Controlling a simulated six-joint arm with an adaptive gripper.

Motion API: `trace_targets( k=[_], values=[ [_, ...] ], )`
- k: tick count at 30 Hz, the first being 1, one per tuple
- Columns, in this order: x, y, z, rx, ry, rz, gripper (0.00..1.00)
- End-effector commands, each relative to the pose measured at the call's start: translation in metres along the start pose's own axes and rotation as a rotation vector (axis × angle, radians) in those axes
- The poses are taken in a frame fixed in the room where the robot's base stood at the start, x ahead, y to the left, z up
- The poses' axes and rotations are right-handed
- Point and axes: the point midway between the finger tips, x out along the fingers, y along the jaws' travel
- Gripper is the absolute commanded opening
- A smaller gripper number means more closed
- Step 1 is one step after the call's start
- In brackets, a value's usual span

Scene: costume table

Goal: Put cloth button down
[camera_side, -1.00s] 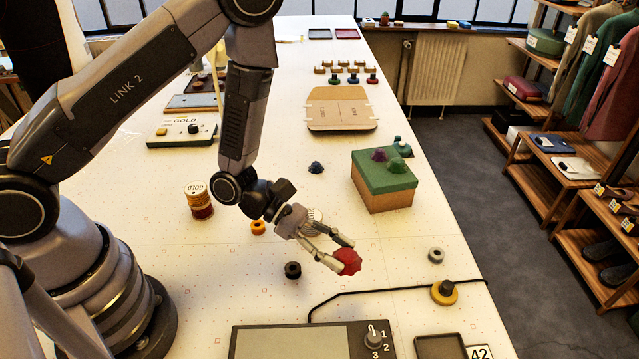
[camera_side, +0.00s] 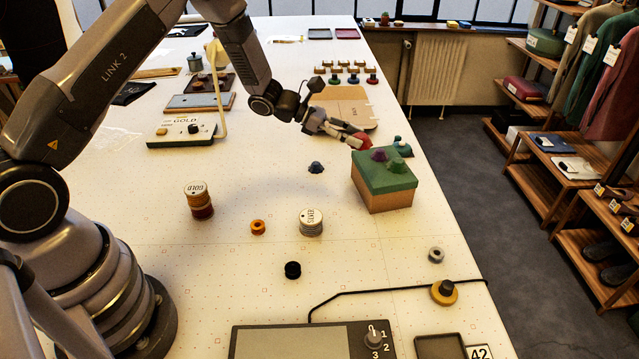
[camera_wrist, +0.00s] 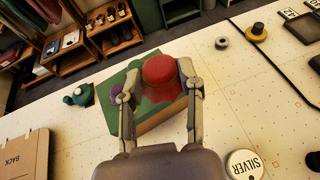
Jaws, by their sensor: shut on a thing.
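My gripper (camera_side: 346,133) is shut on a red cloth button (camera_side: 358,141), round with a wavy lower edge. The red button also shows between the two fingers in the wrist view (camera_wrist: 160,72). In the side view it is at the back left corner of a green-topped box (camera_side: 384,170), near the top's height; whether it touches the box cannot be told. A dark blue button (camera_side: 316,167) lies on the table to the left.
A board (camera_side: 343,105) lies behind my gripper, with several small spools beyond it. A SILVER spool (camera_side: 311,223), a GOLD spool stack (camera_side: 199,201) and small rings stand in front. A screen device (camera_side: 300,341) with a cable is at the near edge.

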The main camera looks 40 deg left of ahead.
Motion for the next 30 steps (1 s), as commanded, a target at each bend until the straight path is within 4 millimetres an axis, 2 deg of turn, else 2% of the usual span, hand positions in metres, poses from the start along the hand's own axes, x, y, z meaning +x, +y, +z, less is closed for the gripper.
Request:
trace_targets(
  k=[3,9,16,22,30],
  values=[
    [0.025,0.017,-0.016,-0.001,0.002,-0.003,0.09],
    [0.051,0.035,-0.035,0.001,0.0,-0.001,0.09],
    [0.063,0.043,-0.045,0.0,0.001,0.0,0.09],
    [0.073,0.042,-0.071,-0.001,0.0,-0.001,0.09],
    [0.073,0.042,-0.072,0.0,-0.001,0.0,0.09]
  ],
)
